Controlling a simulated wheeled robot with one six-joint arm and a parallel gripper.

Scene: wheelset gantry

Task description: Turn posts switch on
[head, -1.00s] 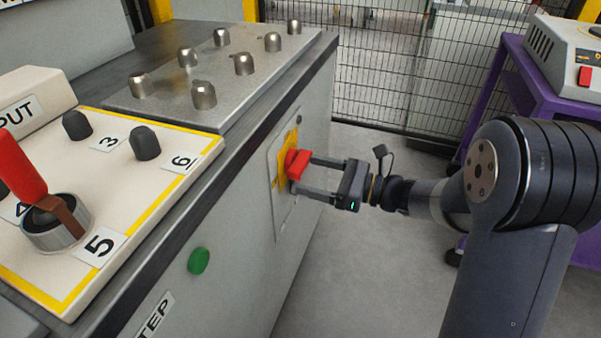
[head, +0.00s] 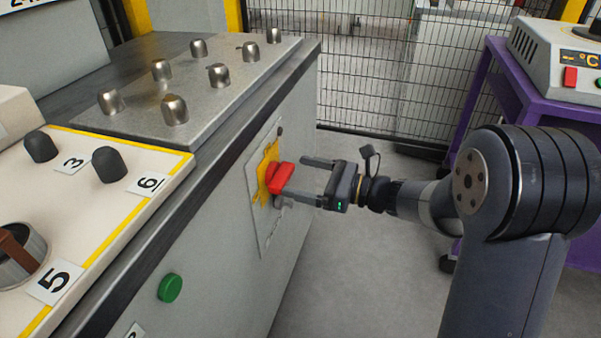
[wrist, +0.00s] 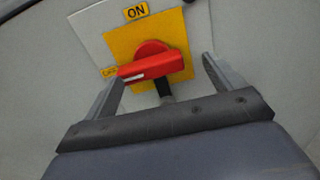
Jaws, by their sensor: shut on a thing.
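The posts switch is a red rotary knob (head: 279,178) on a yellow plate (head: 264,172), on the side of the grey cabinet. In the wrist view the red knob (wrist: 152,60) lies nearly level, its white mark pointing left towards a small yellow label that I cannot read clearly. The ON label (wrist: 135,11) is above it. My gripper (head: 291,177) is at the knob with one finger on either side of it. In the wrist view the left finger of my gripper (wrist: 162,72) is at the knob's left end; the right finger looks apart from it.
A green button (head: 171,288) is on the cabinet side, below and left of the switch. Metal knobs (head: 175,110) stand on the cabinet top. A purple cart (head: 520,98) is at the right, a mesh fence (head: 365,80) behind. The floor between is clear.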

